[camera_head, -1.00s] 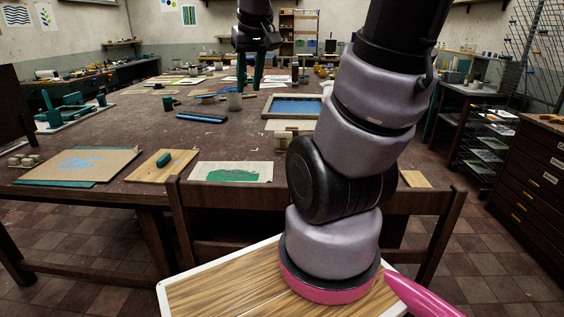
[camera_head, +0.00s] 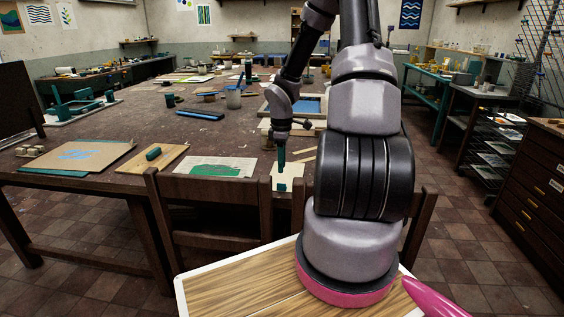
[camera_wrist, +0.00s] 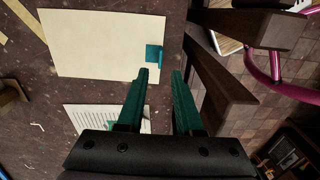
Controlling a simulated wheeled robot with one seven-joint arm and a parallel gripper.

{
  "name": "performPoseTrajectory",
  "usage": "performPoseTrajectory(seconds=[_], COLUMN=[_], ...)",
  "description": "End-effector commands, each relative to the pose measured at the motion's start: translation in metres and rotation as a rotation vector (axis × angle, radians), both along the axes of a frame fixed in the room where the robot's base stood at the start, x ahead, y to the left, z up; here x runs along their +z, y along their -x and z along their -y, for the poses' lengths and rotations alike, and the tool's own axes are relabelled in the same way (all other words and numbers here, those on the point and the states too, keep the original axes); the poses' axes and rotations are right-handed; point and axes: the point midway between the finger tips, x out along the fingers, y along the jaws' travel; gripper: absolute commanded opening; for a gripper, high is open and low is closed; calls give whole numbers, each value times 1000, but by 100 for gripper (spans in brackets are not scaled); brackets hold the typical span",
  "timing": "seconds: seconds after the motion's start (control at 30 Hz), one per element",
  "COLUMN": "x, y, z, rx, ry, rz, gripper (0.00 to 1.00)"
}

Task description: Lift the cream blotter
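The cream blotter (camera_wrist: 100,42) is a flat pale sheet on the brown table, with a teal tab (camera_wrist: 154,54) at its edge near the chair. In the head view the blotter (camera_head: 289,171) lies at the table's front edge, its tab (camera_head: 282,186) toward me, partly behind my arm. My gripper (camera_wrist: 162,73) has two teal fingers, apart with nothing between them. The fingertips appear close to the tab; in the wrist view the left one is just below it. I cannot tell their height above the table. In the head view my gripper (camera_head: 282,158) points down over the blotter.
Dark wooden chairs (camera_head: 212,210) stand against the table front, close beside the blotter. A sheet with a green print (camera_head: 218,166) lies to its left, then a board with a teal block (camera_head: 153,154). A blue-filled frame (camera_head: 295,106) and a blue bar (camera_head: 200,115) lie farther back.

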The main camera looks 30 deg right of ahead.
Motion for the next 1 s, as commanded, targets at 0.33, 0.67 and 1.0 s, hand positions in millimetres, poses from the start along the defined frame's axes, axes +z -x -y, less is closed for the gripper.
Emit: performPoseTrajectory(seconds=[0.33, 0.67, 1.0], x=[-44, -76, -76], y=[1, 1, 1], z=[-1, 0, 0], rx=[0, -4, -4], ry=[-1, 1, 0], rz=[-4, -1, -1], gripper=[35, 1, 0])
